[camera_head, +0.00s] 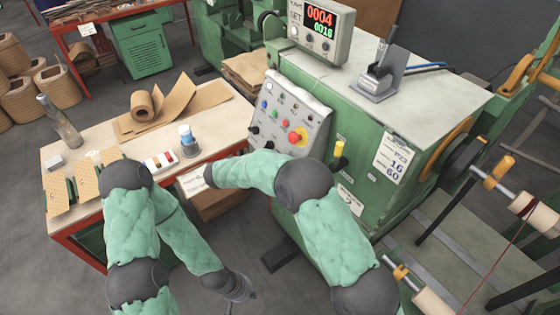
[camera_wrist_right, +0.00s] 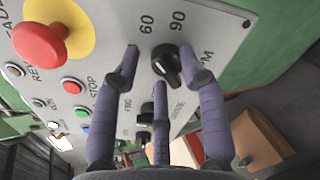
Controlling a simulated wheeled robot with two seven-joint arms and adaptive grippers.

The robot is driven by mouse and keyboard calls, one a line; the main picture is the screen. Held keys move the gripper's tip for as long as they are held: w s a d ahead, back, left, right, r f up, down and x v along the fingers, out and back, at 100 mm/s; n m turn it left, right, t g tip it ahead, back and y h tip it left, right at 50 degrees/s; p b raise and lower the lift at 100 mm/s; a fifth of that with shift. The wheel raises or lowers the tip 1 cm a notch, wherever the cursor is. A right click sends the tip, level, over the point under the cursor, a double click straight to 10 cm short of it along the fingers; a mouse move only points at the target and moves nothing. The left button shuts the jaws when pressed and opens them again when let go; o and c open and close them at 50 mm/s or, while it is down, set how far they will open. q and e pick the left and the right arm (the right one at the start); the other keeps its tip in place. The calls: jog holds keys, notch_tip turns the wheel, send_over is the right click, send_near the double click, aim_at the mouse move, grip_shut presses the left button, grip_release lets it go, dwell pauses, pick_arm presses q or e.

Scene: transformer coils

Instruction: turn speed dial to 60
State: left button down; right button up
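The black speed dial (camera_wrist_right: 167,64) sits on the grey panel in the right wrist view, with a white mark on it. The printed numbers 60 and 90 stand beside it. I cannot tell exactly which number the mark points to. My right gripper (camera_wrist_right: 158,62) is open, with its three purple fingers spread around the dial. The left fingertip is apart from it; the right fingertip is close to its side. In the head view my right arm hides this gripper. My left gripper (camera_head: 239,289) hangs low in front of the table; its fingers are too unclear to read.
The control panel (camera_head: 306,111) is on the green machine (camera_head: 348,120). A red stop button with a yellow collar (camera_wrist_right: 40,43) and several small buttons are near the dial. A display (camera_head: 321,31) stands above the panel. The work table (camera_head: 111,140) on the left holds paper, bottles and parts.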

jog(key=v, duration=0.7)
jog(key=shift+a, duration=0.2)
jog(key=shift+s+r, duration=0.1)
